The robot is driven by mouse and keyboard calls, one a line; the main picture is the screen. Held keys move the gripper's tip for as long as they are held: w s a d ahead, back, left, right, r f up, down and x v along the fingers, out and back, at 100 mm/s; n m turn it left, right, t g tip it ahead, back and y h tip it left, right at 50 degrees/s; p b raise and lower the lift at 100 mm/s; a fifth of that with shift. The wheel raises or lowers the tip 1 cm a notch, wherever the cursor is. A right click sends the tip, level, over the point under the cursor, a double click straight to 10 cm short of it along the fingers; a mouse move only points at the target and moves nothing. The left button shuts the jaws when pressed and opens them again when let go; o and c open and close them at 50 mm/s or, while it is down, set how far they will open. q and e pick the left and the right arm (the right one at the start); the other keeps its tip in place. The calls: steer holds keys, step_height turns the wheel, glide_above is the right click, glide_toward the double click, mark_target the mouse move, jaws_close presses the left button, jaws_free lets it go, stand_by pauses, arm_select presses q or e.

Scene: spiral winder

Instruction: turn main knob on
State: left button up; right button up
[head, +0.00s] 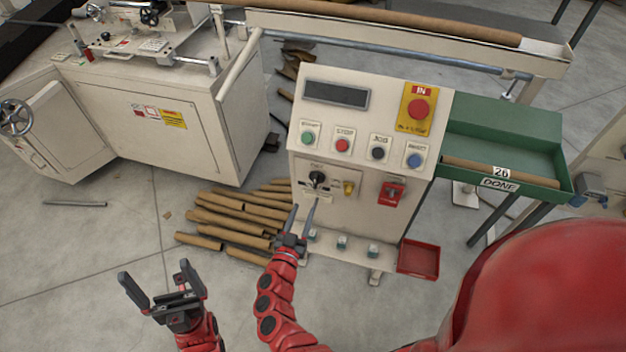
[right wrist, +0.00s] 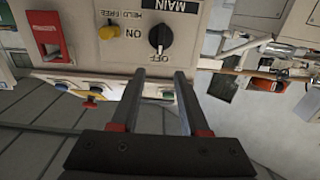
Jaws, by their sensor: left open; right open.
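The black main knob (head: 317,179) is on the lower left of the control panel's front (head: 350,225). It also shows in the right wrist view (right wrist: 160,36), under the upside-down label MAIN, with OFF and ON marked beside it. A white mark on the knob appears to point at OFF. My right gripper (head: 303,204) is open and empty, just in front of and below the knob. In the right wrist view its fingers (right wrist: 160,78) point toward the knob and look apart from it. My left gripper (head: 155,273) is open and empty, over the floor at lower left.
A yellow knob (head: 349,188) sits right of the main knob, and a red switch (head: 392,192) further right. Buttons and a red emergency stop (head: 418,108) are above. Cardboard tubes (head: 235,220) lie on the floor to the left. A green tray (head: 500,130) stands at right.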

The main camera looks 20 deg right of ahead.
mark_target(315, 180)
steer(key=p+x, duration=0.1)
steer(key=x, duration=0.9)
steer(key=shift+w+d, duration=0.4)
steer(key=shift+w, duration=0.05)
steer(key=shift+c, duration=0.3)
jaws_close()
